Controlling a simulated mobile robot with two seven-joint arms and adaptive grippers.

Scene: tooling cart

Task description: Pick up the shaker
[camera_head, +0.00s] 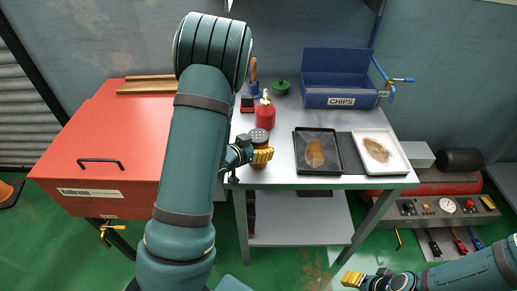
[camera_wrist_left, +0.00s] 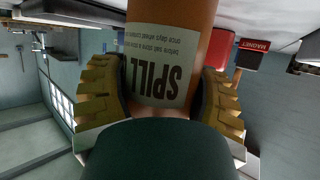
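A red bottle (camera_head: 265,115) stands just behind the shaker. A blue "CHIPS" bin (camera_head: 341,97), a green lidded item (camera_head: 281,87) and a wooden-handled tool (camera_head: 254,84) are at the back. A black tray (camera_head: 334,148) and a white tray (camera_head: 398,161) lie right. A red toolbox (camera_head: 85,150) is left.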

